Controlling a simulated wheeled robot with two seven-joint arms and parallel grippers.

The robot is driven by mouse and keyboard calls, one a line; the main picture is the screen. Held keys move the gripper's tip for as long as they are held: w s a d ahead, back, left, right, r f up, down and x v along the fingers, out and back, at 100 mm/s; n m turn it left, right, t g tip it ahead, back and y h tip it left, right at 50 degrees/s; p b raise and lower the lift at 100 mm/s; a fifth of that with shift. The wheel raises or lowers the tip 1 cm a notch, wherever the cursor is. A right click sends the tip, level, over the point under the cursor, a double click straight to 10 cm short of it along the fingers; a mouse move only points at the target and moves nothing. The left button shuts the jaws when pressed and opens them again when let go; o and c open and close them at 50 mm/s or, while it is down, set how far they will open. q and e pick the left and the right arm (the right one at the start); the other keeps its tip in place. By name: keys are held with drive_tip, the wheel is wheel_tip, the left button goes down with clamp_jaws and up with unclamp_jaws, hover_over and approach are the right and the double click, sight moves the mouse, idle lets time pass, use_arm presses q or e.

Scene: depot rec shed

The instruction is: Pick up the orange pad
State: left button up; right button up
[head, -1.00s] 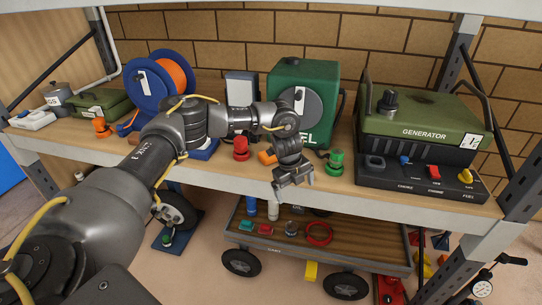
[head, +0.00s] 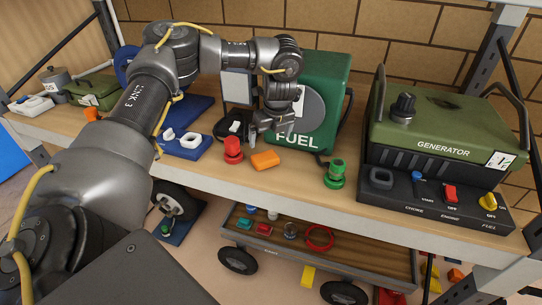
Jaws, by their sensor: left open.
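The orange pad (head: 265,160) is a small flat block lying on the wooden shelf, in front of the green fuel can. My left gripper (head: 268,138) is above and just behind the pad in the picture, in front of the can's face. Its jaws are open and nothing shows between them. A gap shows between the fingers and the pad. My right gripper does not show.
A red knobbed piece (head: 233,150) stands close left of the pad, and a green one (head: 335,173) stands to the right. The green fuel can (head: 322,95) is behind. The generator (head: 432,130) fills the right. A wheeled cart (head: 340,262) sits below the shelf (head: 290,185).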

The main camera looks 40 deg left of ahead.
sight(265, 156)
use_arm(q)
drive_tip(key=x, duration=0.4)
drive_tip(key=shift+s+a+f+p, duration=0.1)
drive_tip(key=shift+a+f+p, duration=0.05)
drive_tip(key=shift+f+p, duration=0.2)
drive_tip(key=shift+a+f, duration=0.1)
drive_tip(key=shift+f, duration=0.35)
drive_tip(key=shift+a+f+p, duration=0.1)
drive_tip(key=shift+f+p, duration=0.1)
drive_tip(key=shift+p, duration=0.2)
drive_tip(key=p+x, duration=0.1)
drive_tip(key=x, duration=0.2)
drive_tip(key=shift+a+f+p, duration=0.25)
drive_tip(key=shift+f+p, duration=0.05)
drive_tip(key=shift+p, duration=0.1)
drive_tip(key=shift+w+a+f, duration=0.15)
drive_tip(key=shift+w+f, duration=0.1)
drive_tip(key=shift+f, duration=0.25)
drive_tip(key=shift+c, duration=1)
drive_tip(key=c, duration=0.8)
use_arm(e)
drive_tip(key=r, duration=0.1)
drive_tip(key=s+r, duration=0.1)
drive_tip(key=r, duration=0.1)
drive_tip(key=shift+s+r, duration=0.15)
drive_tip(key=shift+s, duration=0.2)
use_arm(q)
drive_tip(key=shift+r, duration=0.1)
